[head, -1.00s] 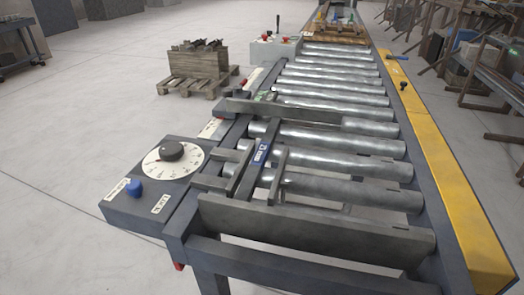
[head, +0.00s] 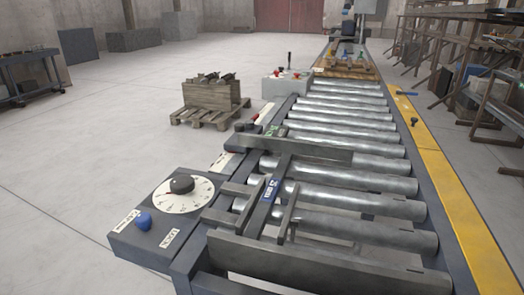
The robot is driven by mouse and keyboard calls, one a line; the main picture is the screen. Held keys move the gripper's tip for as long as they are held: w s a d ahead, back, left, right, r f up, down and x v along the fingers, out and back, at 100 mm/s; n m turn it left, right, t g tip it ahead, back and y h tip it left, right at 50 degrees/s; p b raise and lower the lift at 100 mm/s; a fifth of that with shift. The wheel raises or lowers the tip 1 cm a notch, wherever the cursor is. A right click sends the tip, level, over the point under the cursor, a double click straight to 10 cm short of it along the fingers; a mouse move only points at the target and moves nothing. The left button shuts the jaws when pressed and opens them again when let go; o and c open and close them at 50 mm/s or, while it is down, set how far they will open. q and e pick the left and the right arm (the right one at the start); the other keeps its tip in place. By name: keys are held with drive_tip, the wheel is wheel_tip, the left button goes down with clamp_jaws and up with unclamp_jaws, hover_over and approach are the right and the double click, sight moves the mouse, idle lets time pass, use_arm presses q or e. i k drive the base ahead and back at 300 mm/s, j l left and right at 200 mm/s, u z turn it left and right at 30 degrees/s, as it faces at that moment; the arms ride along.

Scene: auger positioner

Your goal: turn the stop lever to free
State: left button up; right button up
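No part is clearly readable as the stop lever. The grey panel (head: 135,240) at the front left carries a white dial (head: 183,202) with a black knob (head: 181,184), a blue knob (head: 144,221) and two small labels too small to read. Right of it, a dark bar with a blue label (head: 269,188) lies across the positioner frame over the rollers. A small red-tipped part (head: 254,117) is on the left rail. A control box (head: 287,86) farther back has red buttons and an upright dark stick (head: 289,62). Neither gripper is in view.
The roller conveyor (head: 345,137) runs away from me, with a yellow rail (head: 455,185) on its right. A pallet with a wooden crate (head: 212,98) stands left of it. Racks (head: 470,60) line the right side.

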sight(248, 123)
drive_tip(key=u, duration=0.9)
drive_tip(key=i+j+u, duration=0.15)
drive_tip(key=j, duration=0.25)
drive_tip(key=i+j+u, duration=0.1)
drive_tip(key=j, duration=0.25)
drive_tip(key=i+j+u, duration=0.15)
drive_tip(key=j, duration=0.2)
drive_tip(key=i+j+u, duration=0.15)
drive_tip(key=j, duration=0.2)
drive_tip(key=i+j, duration=0.3)
drive_tip(key=i, duration=0.15)
drive_tip(key=i+j, duration=0.25)
drive_tip(key=i, duration=0.2)
drive_tip(key=i+z, duration=0.5)
drive_tip(key=i+j+z, duration=0.1)
drive_tip(key=i+z, duration=0.15)
drive_tip(key=z, duration=0.2)
drive_tip(key=i+z, duration=0.2)
drive_tip(key=z, duration=0.2)
drive_tip(key=i+z, duration=0.2)
drive_tip(key=z, duration=0.15)
drive_tip(key=i+z, duration=0.15)
drive_tip(key=z, duration=0.25)
drive_tip(key=i+j+z, duration=0.15)
drive_tip(key=i+z, duration=0.15)
drive_tip(key=z, duration=0.2)
drive_tip(key=i+j+z, duration=0.25)
drive_tip(key=z, duration=0.25)
